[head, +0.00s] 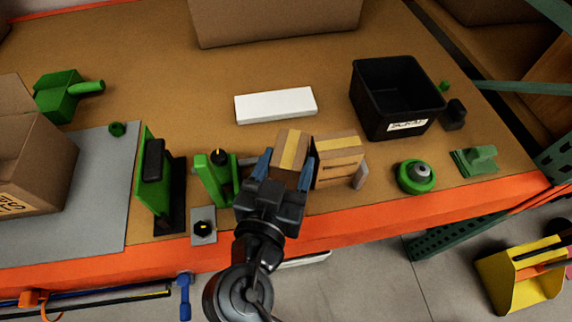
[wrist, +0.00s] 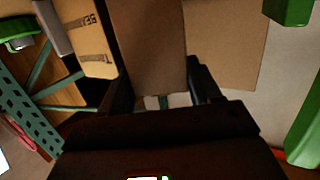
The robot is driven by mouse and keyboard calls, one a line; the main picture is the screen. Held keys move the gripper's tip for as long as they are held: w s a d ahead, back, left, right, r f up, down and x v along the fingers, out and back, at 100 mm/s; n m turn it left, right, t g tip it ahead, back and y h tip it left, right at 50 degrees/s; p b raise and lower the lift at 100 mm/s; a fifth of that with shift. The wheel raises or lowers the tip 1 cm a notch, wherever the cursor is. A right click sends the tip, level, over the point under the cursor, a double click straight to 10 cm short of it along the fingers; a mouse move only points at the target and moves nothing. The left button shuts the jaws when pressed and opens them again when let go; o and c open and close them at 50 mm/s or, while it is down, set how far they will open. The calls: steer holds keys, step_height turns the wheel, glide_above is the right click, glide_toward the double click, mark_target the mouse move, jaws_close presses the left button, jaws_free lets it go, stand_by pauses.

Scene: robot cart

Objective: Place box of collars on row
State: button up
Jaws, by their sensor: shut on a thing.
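My gripper (head: 284,168) is shut on a small cardboard box (head: 291,148) with a yellow tape strip, taken as the box of collars. In the wrist view this box (wrist: 150,45) stands between the dark fingers; no lettering on it is readable. A second taped box (head: 338,148) is close on its right, with a thin grey block (head: 360,177) at that box's right end; they look like the row. In the wrist view the second box (wrist: 92,38) has partly readable lettering starting "BEA". Whether the held box touches the bench or its neighbour, I cannot tell.
A green fixture (head: 215,180) stands close left of my gripper. A white block (head: 276,105) lies behind the boxes and a black bin (head: 396,98) stands behind right. A green round part (head: 415,176) sits right of the row. The bench's orange edge (head: 345,228) is in front.

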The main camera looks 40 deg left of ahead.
steer(key=shift+f, duration=0.3)
steer(key=o, duration=0.9)
steer(key=shift+o, duration=0.2)
steer(key=shift+r, duration=0.1)
steer(key=shift+r, duration=0.15)
steer(key=b+v, duration=0.2)
steer(key=v, duration=1)
steer(key=shift+b, duration=0.3)
steer(key=shift+a, duration=0.1)
